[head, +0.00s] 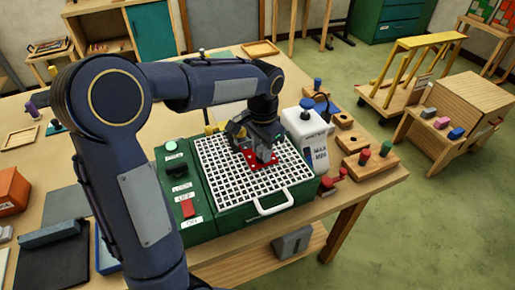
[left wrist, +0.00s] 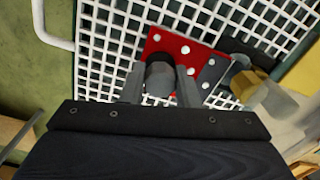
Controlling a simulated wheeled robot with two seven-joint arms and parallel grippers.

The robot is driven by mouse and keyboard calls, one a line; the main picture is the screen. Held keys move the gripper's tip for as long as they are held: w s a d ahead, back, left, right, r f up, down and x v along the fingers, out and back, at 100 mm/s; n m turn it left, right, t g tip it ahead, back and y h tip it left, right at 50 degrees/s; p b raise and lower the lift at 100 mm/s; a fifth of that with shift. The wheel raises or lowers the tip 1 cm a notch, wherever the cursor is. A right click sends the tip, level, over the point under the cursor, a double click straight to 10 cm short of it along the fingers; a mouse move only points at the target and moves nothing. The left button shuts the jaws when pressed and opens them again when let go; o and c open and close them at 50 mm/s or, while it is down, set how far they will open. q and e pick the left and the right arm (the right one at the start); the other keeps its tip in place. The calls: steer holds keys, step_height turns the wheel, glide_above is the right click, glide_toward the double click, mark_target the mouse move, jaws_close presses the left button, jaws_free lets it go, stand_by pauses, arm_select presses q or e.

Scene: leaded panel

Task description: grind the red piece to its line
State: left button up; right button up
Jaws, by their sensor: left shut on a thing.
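The red piece (head: 262,162) lies flat on or just above the white grid (head: 225,185) of the green grinder (head: 245,212). In the left wrist view the red piece (left wrist: 190,48) shows white dots and a dark round knob (left wrist: 160,76). My left gripper (head: 255,150) is over the piece, its fingers (left wrist: 160,88) shut on that knob. A dark round part and a grey part with a yellow block (left wrist: 248,84) are close to the piece's right edge in the wrist view; I cannot tell if they touch. The line cannot be made out. My right gripper is out of view.
Wooden blocks with coloured knobs (head: 370,162) line the table's right edge. An orange box (head: 12,190) is at left.

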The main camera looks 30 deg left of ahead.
arm_select(q)
steer(key=shift+w+d, duration=0.1)
steer(key=shift+w, duration=0.2)
steer(key=shift+s, duration=0.15)
steer(key=shift+s+a, duration=0.9)
steer(key=shift+s, duration=0.15)
steer(key=shift+s+a+b, duration=0.1)
steer(key=shift+b, duration=0.2)
steer(key=shift+s+a, duration=0.85)
steer(key=shift+a, duration=0.05)
steer(key=shift+w+d, duration=0.1)
steer(key=shift+d, duration=0.05)
steer(key=shift+w+d, duration=0.9)
steer(key=shift+w, duration=0.05)
